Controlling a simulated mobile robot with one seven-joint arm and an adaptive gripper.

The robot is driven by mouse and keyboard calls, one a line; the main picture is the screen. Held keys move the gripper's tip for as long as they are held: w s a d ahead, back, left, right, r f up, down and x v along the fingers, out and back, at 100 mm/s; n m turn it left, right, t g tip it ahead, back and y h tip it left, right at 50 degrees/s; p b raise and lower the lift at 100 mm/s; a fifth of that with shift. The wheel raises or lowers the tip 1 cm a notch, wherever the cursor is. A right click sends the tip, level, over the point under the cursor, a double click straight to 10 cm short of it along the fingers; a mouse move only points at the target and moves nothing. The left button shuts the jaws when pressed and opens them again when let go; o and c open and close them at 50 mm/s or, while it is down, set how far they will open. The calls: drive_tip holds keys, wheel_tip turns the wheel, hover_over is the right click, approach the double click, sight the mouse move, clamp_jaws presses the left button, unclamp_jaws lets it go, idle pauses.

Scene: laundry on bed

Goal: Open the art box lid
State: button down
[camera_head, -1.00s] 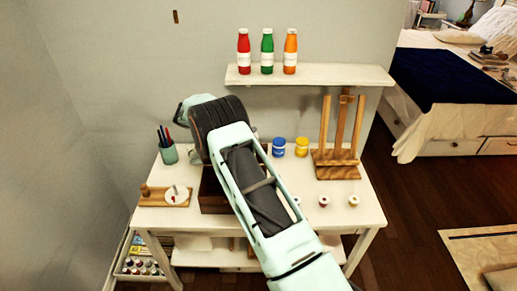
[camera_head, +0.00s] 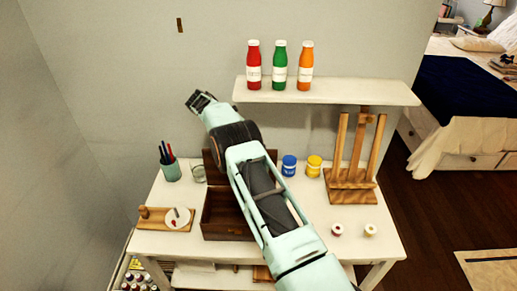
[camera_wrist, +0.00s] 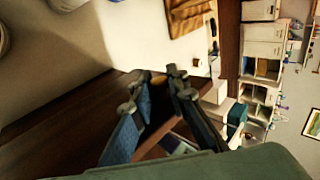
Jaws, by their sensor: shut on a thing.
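The art box (camera_head: 225,222) is a dark brown wooden box on the white table, with its open inside partly visible. Its lid (camera_head: 209,160) stands raised along the back, largely hidden behind my arm. The fingers are shut on what looks like the lid; the exact contact is hard to see.
A pen cup (camera_head: 171,171) and a glass jar (camera_head: 199,173) stand left of the box. Blue (camera_head: 289,166) and yellow (camera_head: 314,166) paint jars and a wooden easel (camera_head: 351,180) stand right. A wall shelf (camera_head: 330,93) with three bottles is above.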

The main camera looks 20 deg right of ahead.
drive_tip(key=shift+w+f, duration=0.1)
drive_tip(key=shift+w, duration=0.1)
idle(0.4)
drive_tip(key=c, duration=1.8)
unclamp_jaws()
drive_tip(key=shift+c, duration=0.2)
